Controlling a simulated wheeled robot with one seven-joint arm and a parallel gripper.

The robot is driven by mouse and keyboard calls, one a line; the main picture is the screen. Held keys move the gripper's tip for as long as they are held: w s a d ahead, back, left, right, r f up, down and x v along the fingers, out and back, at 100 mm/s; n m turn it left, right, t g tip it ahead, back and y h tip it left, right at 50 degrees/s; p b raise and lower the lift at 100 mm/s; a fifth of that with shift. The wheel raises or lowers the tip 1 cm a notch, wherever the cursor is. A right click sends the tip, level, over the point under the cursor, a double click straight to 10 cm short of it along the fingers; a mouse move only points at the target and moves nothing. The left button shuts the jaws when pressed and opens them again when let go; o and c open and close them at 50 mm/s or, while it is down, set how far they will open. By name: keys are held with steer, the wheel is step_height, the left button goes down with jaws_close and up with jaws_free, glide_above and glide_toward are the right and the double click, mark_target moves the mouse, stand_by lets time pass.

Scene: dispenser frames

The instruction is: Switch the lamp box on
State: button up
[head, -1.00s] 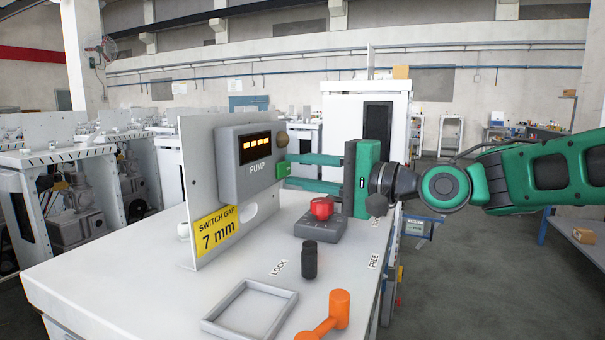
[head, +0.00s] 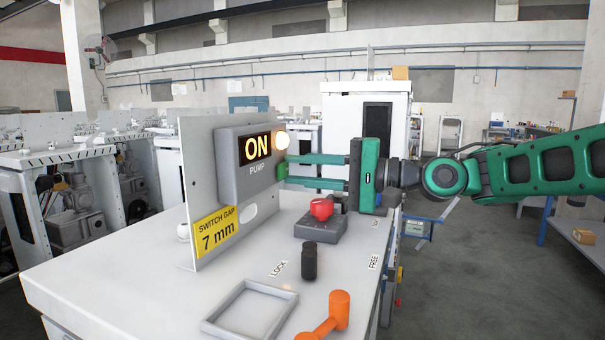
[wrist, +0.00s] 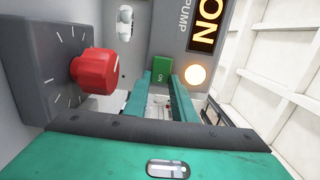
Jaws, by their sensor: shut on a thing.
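The grey lamp box (head: 229,175), marked PUMP, is on an upright plate. Its display (head: 255,147) reads ON and the round lamp (head: 281,140) on its corner glows. The display (wrist: 207,22) and the lit lamp (wrist: 196,75) also show in the wrist view. A green switch (wrist: 162,69) marked ON sits on the box's side; it also shows in the head view (head: 281,171). My green gripper (head: 287,171) reaches in from the right with its two long fingers level, shut on the switch at their tips. The exact contact is small and partly hidden.
A red knob (head: 321,208) on a grey base stands just below my fingers. A yellow sign (head: 215,230) reads SWITCH GAP 7 mm. A black peg (head: 309,261), an empty grey frame (head: 213,325) and an orange handle (head: 339,309) are on the white bench top.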

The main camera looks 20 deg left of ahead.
steer(key=shift+f, duration=0.15)
steer(key=o, duration=1.1)
steer(key=shift+c, duration=0.2)
steer(key=shift+d, duration=0.1)
steer(key=d, duration=1)
steer(key=shift+d, duration=0.35)
